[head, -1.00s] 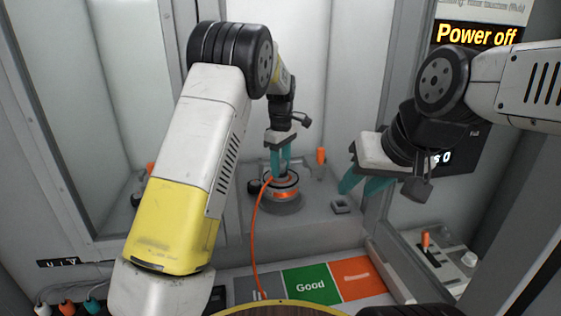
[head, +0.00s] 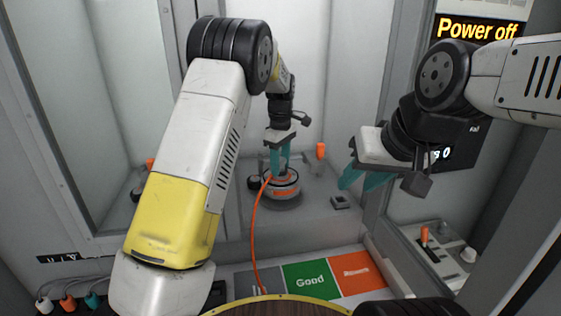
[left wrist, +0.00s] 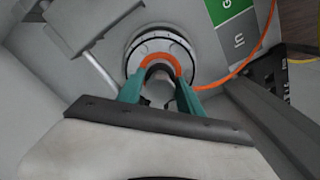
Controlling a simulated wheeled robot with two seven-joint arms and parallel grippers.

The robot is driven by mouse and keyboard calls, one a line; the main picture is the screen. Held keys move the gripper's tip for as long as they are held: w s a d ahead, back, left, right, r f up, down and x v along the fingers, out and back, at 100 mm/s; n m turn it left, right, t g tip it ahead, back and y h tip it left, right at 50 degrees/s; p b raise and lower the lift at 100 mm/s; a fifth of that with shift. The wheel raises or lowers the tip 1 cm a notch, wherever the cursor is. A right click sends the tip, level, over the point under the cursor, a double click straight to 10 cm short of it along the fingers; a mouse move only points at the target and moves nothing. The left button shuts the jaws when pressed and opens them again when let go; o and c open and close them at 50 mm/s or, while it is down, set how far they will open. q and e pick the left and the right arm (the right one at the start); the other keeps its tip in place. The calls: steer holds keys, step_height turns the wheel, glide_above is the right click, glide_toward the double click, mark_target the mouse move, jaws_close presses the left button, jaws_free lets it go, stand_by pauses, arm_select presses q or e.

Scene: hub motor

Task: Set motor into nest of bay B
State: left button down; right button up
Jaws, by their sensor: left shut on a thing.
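The motor (head: 284,183) is a round grey and dark disc with an orange band and an orange cable. It sits upright at a round grey base (head: 280,203) in the middle bay; whether it is fully seated I cannot tell. My left gripper (head: 279,170) points down with its teal fingers shut on the motor's top. In the left wrist view the motor (left wrist: 160,45) lies between the fingertips, its orange ring around a dark centre. My right gripper (head: 362,182) hangs to the right, away from the motor, its teal fingers apart and empty.
The orange cable (head: 257,225) runs down to the front. Green "Good" (head: 308,281) and orange (head: 357,272) panels lie in front. A "Power off" display (head: 478,31) is upper right. Bay walls flank the arm.

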arm_select(q)
steer(key=shift+f, duration=0.1)
stand_by(0.3)
steer(key=shift+f, duration=0.3)
steer(key=shift+f, duration=0.9)
stand_by(0.8)
steer(key=c, duration=0.7)
jaws_free()
steer(key=shift+f, duration=0.15)
step_height(320, 180, up, 8)
